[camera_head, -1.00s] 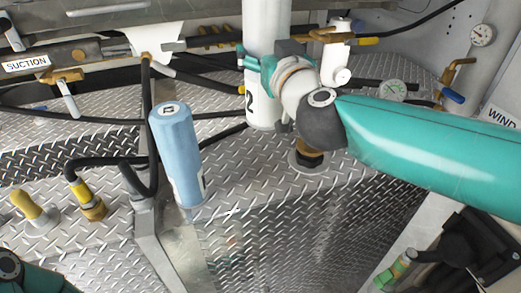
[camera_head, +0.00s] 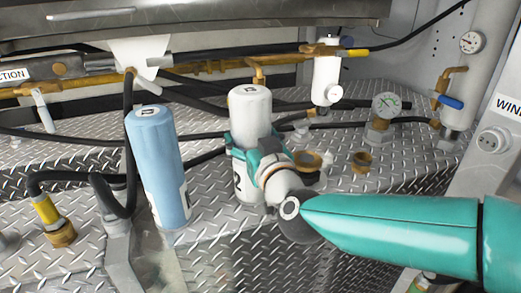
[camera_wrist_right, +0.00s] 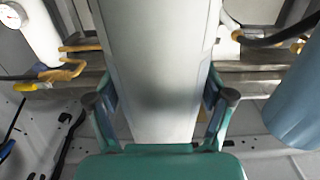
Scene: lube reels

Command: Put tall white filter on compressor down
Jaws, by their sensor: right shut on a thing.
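The tall white filter (camera_head: 250,108) stands roughly upright on or just above the diamond-plate deck in the head view. I cannot tell whether its base touches the plate. My right gripper (camera_head: 248,160) is shut around its middle, reaching in from the right. In the right wrist view the filter (camera_wrist_right: 155,70) fills the space between the two fingers (camera_wrist_right: 160,105). The compressor deck (camera_head: 215,230) spreads around it. My left gripper is in neither view now.
A blue filter (camera_head: 160,165) stands left of the white one and also shows in the wrist view (camera_wrist_right: 297,105). Black hoses (camera_head: 100,180) cross the deck.

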